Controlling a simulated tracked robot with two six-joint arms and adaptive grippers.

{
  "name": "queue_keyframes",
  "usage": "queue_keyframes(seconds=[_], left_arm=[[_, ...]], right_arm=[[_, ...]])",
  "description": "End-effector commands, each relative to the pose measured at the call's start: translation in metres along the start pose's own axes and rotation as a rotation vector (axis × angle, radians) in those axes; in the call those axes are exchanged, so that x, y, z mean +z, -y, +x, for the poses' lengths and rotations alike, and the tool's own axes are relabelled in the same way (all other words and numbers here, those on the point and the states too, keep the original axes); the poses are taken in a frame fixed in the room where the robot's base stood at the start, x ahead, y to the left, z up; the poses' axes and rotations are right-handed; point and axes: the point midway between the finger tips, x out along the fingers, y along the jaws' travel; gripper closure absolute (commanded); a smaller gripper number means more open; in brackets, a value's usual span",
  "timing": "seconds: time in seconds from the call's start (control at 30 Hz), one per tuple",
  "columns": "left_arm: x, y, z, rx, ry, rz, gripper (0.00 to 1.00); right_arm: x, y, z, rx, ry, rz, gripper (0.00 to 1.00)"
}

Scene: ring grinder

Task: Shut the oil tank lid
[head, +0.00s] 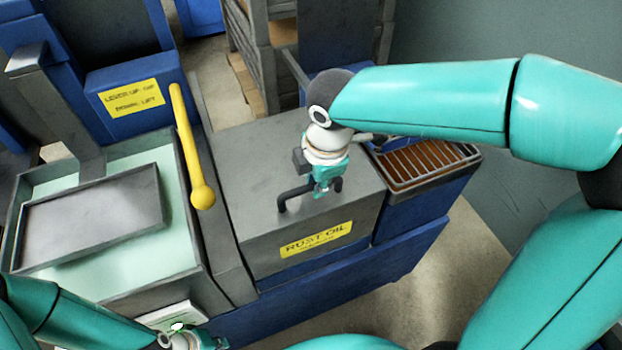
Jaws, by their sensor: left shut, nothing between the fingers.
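The oil tank (355,245) is a grey box with a yellow "RUST OIL" label on its front. Its grey lid (250,165) looks flat on top, with no visible gap. A black bar handle (291,198) stands on the lid. My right gripper (321,190) points down over the middle of the handle and hides part of it. Its fingers overlap the bar, but I cannot tell whether they grip it. My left gripper (212,343) is at the bottom edge, partly cut off, shut and empty, well away from the lid.
A yellow lever (186,140) with a ball end stands left of the lid. Further left is an open tank (190,245) of pale fluid with a grey tray (95,218). A grated bin (425,160) adjoins the oil tank on the right. Shelving stands behind.

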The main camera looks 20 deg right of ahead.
Motion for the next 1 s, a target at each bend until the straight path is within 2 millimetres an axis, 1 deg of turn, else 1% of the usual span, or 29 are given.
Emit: queue_keyframes(seconds=[0.03, 0.1, 0.4, 0.53, 0.67, 1.0], left_arm=[[0.0, 0.0, 0.0, 0.0, 0.0, 0.0, 1.0], [0.0, 0.0, 0.0, 0.0, 0.0, 0.0, 1.0], [0.0, 0.0, 0.0, 0.0, 0.0, 0.0, 1.0], [0.0, 0.0, -0.001, 0.0, 0.0, 0.0, 1.0], [0.0, 0.0, -0.001, 0.0, 0.0, 0.0, 1.0], [0.0, 0.0, 0.0, 0.0, 0.0, 0.0, 1.0]], right_arm=[[-0.001, 0.002, 0.001, -0.005, 0.0, -0.001, 0.71], [0.0, 0.001, 0.001, -0.005, 0.001, -0.001, 0.59], [0.001, 0.0, 0.0, -0.002, 0.003, -0.001, 0.59], [0.001, -0.001, -0.007, 0.001, 0.003, 0.0, 0.59], [0.001, -0.001, -0.024, 0.004, 0.002, 0.0, 0.59], [-0.001, -0.002, -0.09, 0.002, -0.001, -0.002, 0.59]])
